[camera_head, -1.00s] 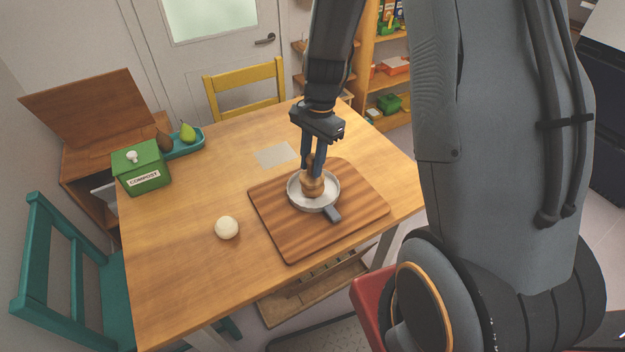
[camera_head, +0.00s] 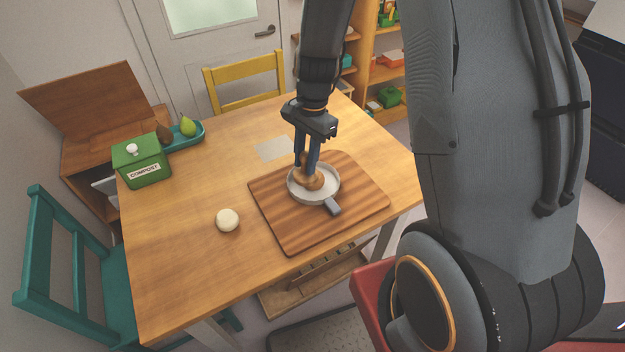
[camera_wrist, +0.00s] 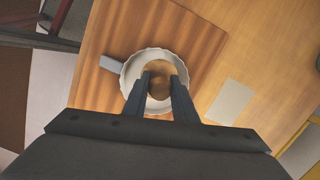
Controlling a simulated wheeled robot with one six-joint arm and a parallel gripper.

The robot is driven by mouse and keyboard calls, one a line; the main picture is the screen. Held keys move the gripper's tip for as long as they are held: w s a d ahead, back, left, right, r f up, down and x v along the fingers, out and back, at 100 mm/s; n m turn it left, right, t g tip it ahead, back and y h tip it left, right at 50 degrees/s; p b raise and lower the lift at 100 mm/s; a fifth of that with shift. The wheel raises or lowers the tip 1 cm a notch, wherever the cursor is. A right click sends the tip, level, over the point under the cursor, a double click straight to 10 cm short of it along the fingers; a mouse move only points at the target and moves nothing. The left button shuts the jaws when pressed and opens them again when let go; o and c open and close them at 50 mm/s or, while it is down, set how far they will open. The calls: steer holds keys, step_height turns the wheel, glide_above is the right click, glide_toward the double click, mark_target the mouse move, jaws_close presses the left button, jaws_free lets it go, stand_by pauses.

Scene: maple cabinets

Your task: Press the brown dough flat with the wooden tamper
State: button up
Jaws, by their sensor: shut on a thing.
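The wooden tamper (camera_head: 315,184) stands inside a pale round pan (camera_head: 335,188) with a grey handle. My gripper (camera_head: 307,174) is shut on the tamper from above. In the wrist view, my two fingers (camera_wrist: 160,82) hold the round brown tamper (camera_wrist: 159,67) over the middle of the pan (camera_wrist: 128,78). The tamper leans slightly left in the head view. I cannot make out the brown dough apart from the tamper; whatever lies under it is hidden.
The pan rests on a striped wooden board (camera_head: 285,235) on the table (camera_head: 185,270). A green compost bin (camera_head: 142,161) and a teal tray (camera_head: 203,131) with pears stand back left.

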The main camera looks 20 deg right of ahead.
steer(key=shift+f, duration=0.55)
stand_by(1.3)
steer(key=shift+r, duration=0.15)
steer(key=shift+r+p, duration=0.5)
steer(key=shift+p, duration=0.1)
steer(key=shift+d, duration=0.15)
steer(key=shift+w+d, duration=0.25)
steer(key=shift+d, duration=0.75)
steer(key=shift+w+d, duration=0.2)
steer(key=shift+d, duration=0.8)
steer(key=shift+f, duration=0.1)
steer(key=shift+f, duration=0.9)
stand_by(0.6)
steer(key=shift+r, duration=0.15)
